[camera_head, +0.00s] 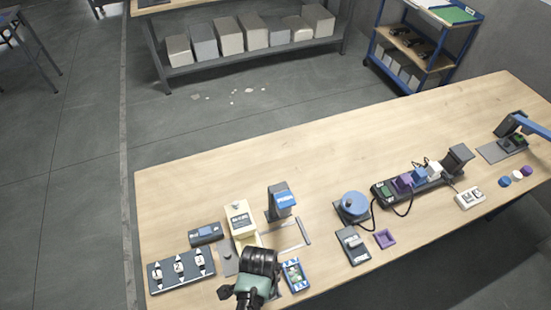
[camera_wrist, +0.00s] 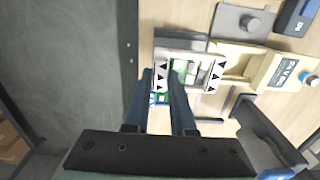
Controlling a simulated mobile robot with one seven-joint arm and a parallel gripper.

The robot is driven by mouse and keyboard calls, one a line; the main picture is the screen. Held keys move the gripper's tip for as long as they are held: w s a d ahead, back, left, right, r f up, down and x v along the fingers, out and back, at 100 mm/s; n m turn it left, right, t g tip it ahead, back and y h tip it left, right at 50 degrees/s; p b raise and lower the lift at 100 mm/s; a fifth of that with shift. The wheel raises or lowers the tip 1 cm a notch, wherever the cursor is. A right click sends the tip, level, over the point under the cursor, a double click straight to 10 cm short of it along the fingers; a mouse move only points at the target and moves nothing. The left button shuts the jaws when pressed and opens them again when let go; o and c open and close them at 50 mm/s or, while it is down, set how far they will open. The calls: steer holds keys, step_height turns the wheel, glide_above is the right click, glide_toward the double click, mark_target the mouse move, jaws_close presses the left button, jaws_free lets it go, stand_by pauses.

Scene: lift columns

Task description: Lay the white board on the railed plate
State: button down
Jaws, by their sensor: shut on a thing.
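My gripper (camera_head: 256,282) is low over the near left of the table. In the wrist view its two blue-grey fingers (camera_wrist: 161,78) point at a white board (camera_wrist: 205,72) with green patches and black triangles along two sides. The fingers are close together and shut on the board, though the contact is partly hidden. In the head view the board is hidden by my gripper. Thin grey rails (camera_head: 303,231) lie by the foot of a blue-topped column (camera_head: 281,202), and they also show in the wrist view (camera_wrist: 209,120). I cannot tell whether they belong to the railed plate.
A beige power unit (camera_head: 240,219) stands behind my gripper. A grey plate with a knob (camera_head: 228,258) and a dark panel with dials (camera_head: 181,270) are left. A blue-framed card (camera_head: 295,275) lies close right. The table's back half (camera_head: 330,150) is clear.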

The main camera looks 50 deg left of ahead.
steer(key=shift+w+d, duration=0.1)
steer(key=shift+w, duration=0.25)
steer(key=shift+s+f+b, duration=0.25)
steer(key=shift+f+b, duration=0.5)
steer(key=shift+b, duration=0.1)
step_height(320, 180, down, 4)
steer(key=b, duration=0.4)
steer(key=shift+w+f+b, duration=0.1)
steer(key=shift+f+b, duration=0.25)
steer(key=shift+f, duration=0.25)
steer(key=shift+f, duration=0.55)
stand_by(0.5)
steer(key=shift+c, duration=1.1)
jaws_free()
